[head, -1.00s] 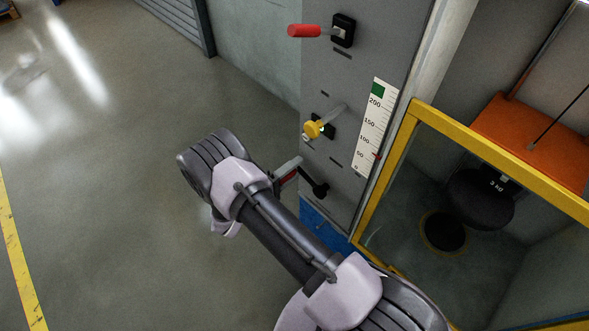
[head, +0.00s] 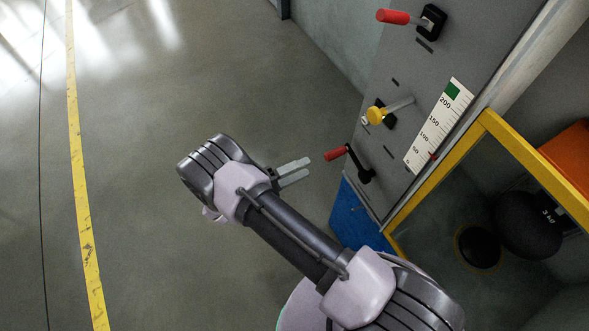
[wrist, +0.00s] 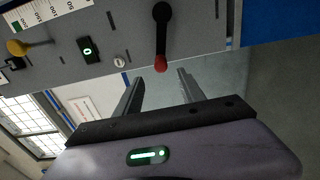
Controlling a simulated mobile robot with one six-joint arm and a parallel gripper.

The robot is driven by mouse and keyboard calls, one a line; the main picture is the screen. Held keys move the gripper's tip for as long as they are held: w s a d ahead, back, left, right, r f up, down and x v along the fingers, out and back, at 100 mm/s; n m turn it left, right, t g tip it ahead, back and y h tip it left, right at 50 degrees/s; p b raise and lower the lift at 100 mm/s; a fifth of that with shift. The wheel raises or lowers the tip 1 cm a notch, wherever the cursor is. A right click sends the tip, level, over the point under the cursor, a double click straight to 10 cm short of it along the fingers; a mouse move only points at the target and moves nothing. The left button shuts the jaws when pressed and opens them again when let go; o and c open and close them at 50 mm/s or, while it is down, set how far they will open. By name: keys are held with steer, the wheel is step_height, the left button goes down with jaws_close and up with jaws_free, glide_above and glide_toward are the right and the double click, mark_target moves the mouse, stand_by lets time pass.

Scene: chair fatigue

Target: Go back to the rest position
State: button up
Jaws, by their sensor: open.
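My gripper (head: 293,172) is at the end of my arm in the middle of the head view, left of the grey machine panel (head: 400,140). Its fingers are apart and empty. A crank with a red knob (head: 336,153) and a black arm sits low on the panel, just right of the fingertips with a gap between. In the wrist view, both fingers (wrist: 158,92) show spread apart, with the crank's red knob (wrist: 160,64) beyond them. The crank hangs free of the gripper.
Higher on the panel are a red-handled lever (head: 393,16), a yellow knob (head: 376,115) and a white scale (head: 439,127). A yellow-framed clear guard (head: 520,150) encloses a black weight (head: 527,224) at right. The floor left of my arm is open, with a yellow line (head: 83,200).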

steer(key=shift+v, duration=1.05)
steer(key=s+d+r+m+g+y, duration=0.2)
steer(key=d+r+m+g+y, duration=0.15)
steer(key=r, duration=0.65)
steer(key=s+d+r+m+g+y, duration=0.25)
steer(key=d+r+g+y, duration=0.2)
steer(key=r, duration=0.55)
steer(key=s+a+r+m+t+y, duration=0.1)
steer(key=s+r+m+t+y, duration=0.2)
steer(key=s+r+t+y, duration=0.4)
steer(key=s+r+y, duration=0.3)
steer(key=s+r, duration=0.3)
steer(key=shift+s+a+r+y, duration=0.2)
steer(key=shift+a+r+y, duration=0.1)
steer(key=shift+a+r, duration=0.1)
